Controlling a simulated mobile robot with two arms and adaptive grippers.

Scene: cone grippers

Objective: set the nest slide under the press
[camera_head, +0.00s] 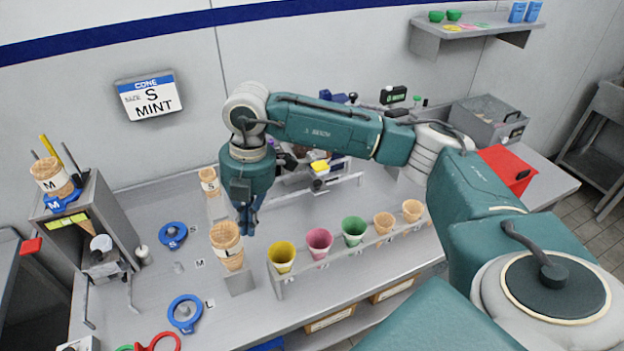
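A yellow block (320,167) sits on a low metal fixture (318,188) at the back, behind my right forearm. This may be the nest slide and press, but the forearm hides much of it and I cannot be sure. A grey stand (116,205) at the left holds a blue M ring (62,201) with a cone in it. My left gripper is out of view.
A rack (340,257) holds yellow, pink, green and waffle cones. An L cone stack (228,247) stands left of it. Blue rings (173,236) and (185,313) lie on the table. A wall sign (149,96) reads "CONE SIZE S MINT". A red bin (507,168) is at the right.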

